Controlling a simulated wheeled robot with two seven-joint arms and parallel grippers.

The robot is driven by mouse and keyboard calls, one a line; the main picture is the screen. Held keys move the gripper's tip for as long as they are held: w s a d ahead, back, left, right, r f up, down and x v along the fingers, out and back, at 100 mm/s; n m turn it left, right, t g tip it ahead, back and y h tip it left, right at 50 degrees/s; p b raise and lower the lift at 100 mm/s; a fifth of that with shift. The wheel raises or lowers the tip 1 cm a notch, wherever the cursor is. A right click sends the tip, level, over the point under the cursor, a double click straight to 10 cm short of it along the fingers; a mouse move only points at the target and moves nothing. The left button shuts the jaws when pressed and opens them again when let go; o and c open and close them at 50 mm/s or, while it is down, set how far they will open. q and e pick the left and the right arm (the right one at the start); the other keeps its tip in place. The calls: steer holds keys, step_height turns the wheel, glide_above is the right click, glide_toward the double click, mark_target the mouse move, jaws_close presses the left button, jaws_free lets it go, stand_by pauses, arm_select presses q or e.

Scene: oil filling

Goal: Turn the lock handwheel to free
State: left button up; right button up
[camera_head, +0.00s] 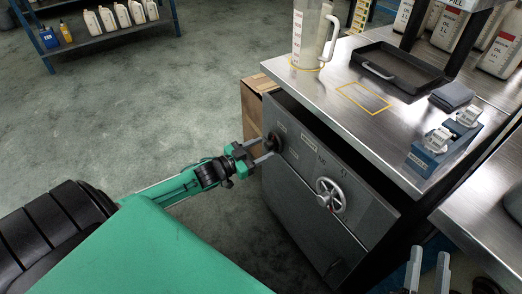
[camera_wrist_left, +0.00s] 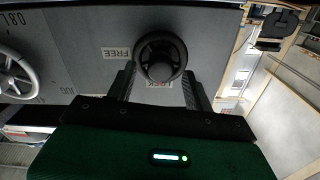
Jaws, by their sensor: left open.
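The lock handwheel (camera_head: 275,141) is a small black wheel at the upper left of the grey cabinet front. In the left wrist view the black wheel (camera_wrist_left: 161,57) has a FREE label to its left and a LOCK label below it, partly hidden by the wheel. My left gripper (camera_head: 263,148) is open, pointing at the wheel. In the left wrist view its fingers (camera_wrist_left: 161,78) stand on either side of the wheel's lower part; I cannot tell whether they touch it. My right gripper (camera_head: 428,265) is open and empty at the lower right.
A larger silver handwheel (camera_head: 330,195) sits on the same cabinet front (camera_head: 300,205). The steel bench top (camera_head: 350,125) holds a clear jug (camera_head: 308,35), a black tray (camera_head: 395,72) and a blue block (camera_head: 440,145). A cardboard box (camera_head: 252,110) stands beside the cabinet.

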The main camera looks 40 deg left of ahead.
arm_select(q)
steer(key=shift+w+d, duration=0.1)
steer(key=shift+w, duration=0.15)
steer(key=shift+c, duration=0.4)
